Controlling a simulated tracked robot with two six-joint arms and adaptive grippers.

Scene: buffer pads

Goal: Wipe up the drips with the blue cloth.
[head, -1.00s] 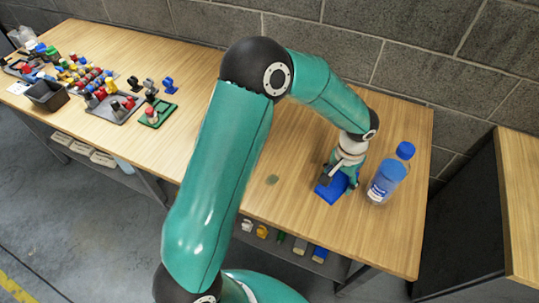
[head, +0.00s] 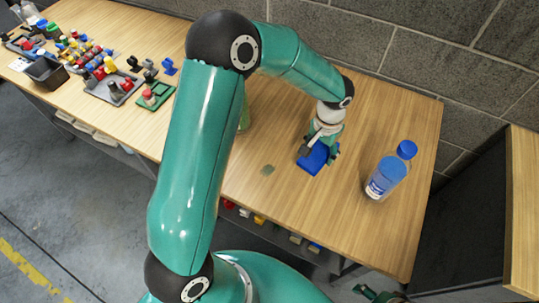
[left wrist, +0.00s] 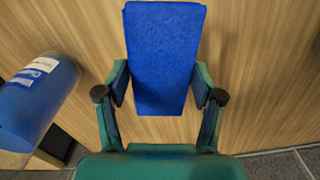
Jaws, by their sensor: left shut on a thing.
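The blue cloth (head: 318,158) is a folded pad on the right part of the wooden bench. My left gripper (head: 322,148) is shut on it from above; in the left wrist view the cloth (left wrist: 165,60) sits between the two fingers (left wrist: 160,98). Whether the cloth touches the bench is hard to tell. A dull greenish drip (head: 267,169) lies on the bench to the left of the cloth, apart from it. Other drips may be hidden by my arm. A small dark green part at the bottom edge of the head view may be my right gripper (head: 375,293); its jaws are unclear.
A green object (head: 244,115) is mostly hidden by my arm. Trays of small parts (head: 110,85) fill the bench's left. A block wall runs behind.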

